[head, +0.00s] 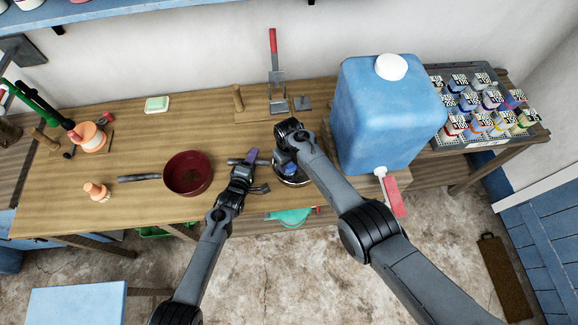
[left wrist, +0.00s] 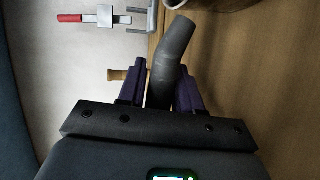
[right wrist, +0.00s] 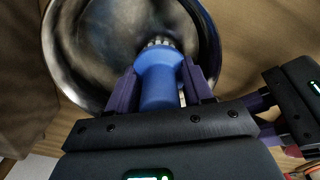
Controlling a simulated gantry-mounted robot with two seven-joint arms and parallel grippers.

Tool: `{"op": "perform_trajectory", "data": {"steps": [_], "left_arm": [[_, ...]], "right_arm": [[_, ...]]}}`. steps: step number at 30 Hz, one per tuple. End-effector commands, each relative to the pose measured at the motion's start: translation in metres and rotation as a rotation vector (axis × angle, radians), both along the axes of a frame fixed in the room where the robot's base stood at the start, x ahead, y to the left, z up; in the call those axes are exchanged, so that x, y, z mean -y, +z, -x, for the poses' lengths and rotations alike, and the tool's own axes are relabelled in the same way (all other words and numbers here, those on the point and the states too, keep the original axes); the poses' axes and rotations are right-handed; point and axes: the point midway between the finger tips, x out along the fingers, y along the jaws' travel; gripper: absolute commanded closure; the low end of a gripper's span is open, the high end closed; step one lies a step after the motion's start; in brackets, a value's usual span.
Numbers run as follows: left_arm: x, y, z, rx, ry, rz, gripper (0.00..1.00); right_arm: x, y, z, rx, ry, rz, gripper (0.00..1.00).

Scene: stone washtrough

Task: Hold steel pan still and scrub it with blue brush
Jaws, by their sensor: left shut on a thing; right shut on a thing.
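The steel pan (right wrist: 88,48) sits on the wooden bench, its inside grey and streaked in the right wrist view. In the head view only part of the pan (head: 293,183) shows beneath my right gripper. My left gripper (head: 249,160) is shut on the pan's dark grey handle (left wrist: 174,58). My right gripper (right wrist: 160,88) is shut on the blue brush (right wrist: 157,72), whose pale bristles (right wrist: 158,43) point down into the pan. Whether the bristles touch the pan's surface I cannot tell.
A dark red pan (head: 188,174) stands left of my left gripper. A large blue jug (head: 388,110) with a red-handled tap (head: 392,195) stands close on the right. A wooden peg (head: 238,98) and an upright red-handled tool (head: 274,60) are behind. A crate of small bottles (head: 482,143) is far right.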

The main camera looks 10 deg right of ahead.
Motion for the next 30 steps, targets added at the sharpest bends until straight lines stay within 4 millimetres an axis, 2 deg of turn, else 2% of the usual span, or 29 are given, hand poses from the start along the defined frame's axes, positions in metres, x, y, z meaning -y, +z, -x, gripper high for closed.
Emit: {"op": "perform_trajectory", "data": {"steps": [8, 30], "left_arm": [[0.000, 0.002, -0.001, 0.002, 0.001, 0.002, 1.00], [-0.001, 0.001, -0.001, 0.003, 0.003, 0.001, 1.00]], "right_arm": [[0.004, 0.000, -0.002, 0.000, -0.001, -0.001, 0.80], [0.038, -0.002, 0.020, 0.000, -0.002, 0.001, 0.80]]}}
